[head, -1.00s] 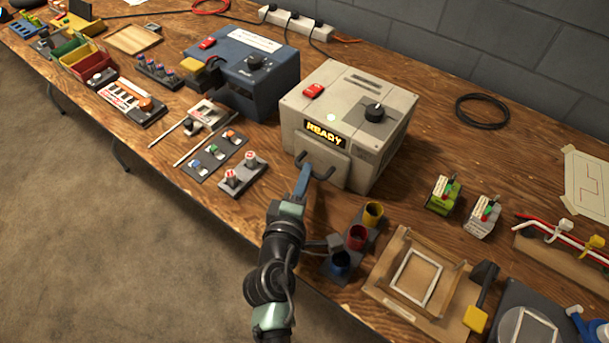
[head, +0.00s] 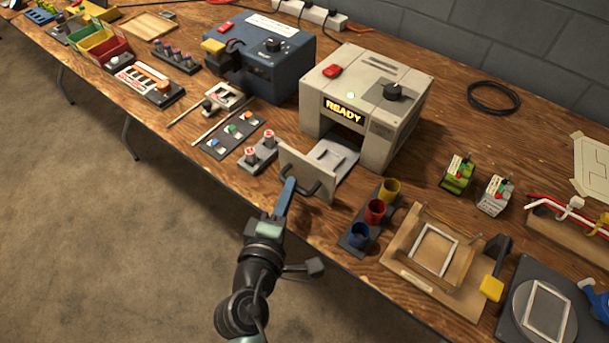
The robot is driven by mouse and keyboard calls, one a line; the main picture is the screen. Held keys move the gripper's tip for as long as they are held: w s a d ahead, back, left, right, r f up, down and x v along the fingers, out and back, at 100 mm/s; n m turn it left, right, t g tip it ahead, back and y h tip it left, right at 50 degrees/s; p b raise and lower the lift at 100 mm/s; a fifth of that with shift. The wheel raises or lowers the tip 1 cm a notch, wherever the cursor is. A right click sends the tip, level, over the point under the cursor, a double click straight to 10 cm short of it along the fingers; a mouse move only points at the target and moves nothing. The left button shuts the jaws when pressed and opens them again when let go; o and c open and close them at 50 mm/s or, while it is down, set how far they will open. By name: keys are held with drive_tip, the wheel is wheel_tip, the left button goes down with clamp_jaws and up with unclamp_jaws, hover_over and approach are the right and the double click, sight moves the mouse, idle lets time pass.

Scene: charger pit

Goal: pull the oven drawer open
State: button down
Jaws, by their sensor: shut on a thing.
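The oven (head: 372,98) is a beige box on the table with a lit "READY" display, a red switch and a black knob. Its drawer (head: 333,157) is out toward the table's front edge, showing a flat grey tray behind an upright front plate (head: 308,172). A dark opening shows in the oven behind the tray. My gripper (head: 289,187) is shut on the dark drawer handle (head: 314,188) at the front plate. The exact contact of its fingers is partly hidden.
Blue, red and yellow cups (head: 375,211) stand just right of the drawer. A block with red-and-white knobs (head: 258,150) is close on its left. A blue machine (head: 264,62) stands left of the oven. Open floor (head: 120,230) lies in front of the table.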

drive_tip(key=shift+s+a+f, duration=0.2)
drive_tip(key=shift+s+a, duration=0.65)
drive_tip(key=shift+s, duration=0.25)
drive_tip(key=shift+s+a+r, duration=0.15)
drive_tip(key=shift+s, duration=0.15)
drive_tip(key=c, duration=0.9)
unclamp_jaws()
drive_tip(key=v, duration=1.3)
drive_tip(key=shift+b, duration=0.35)
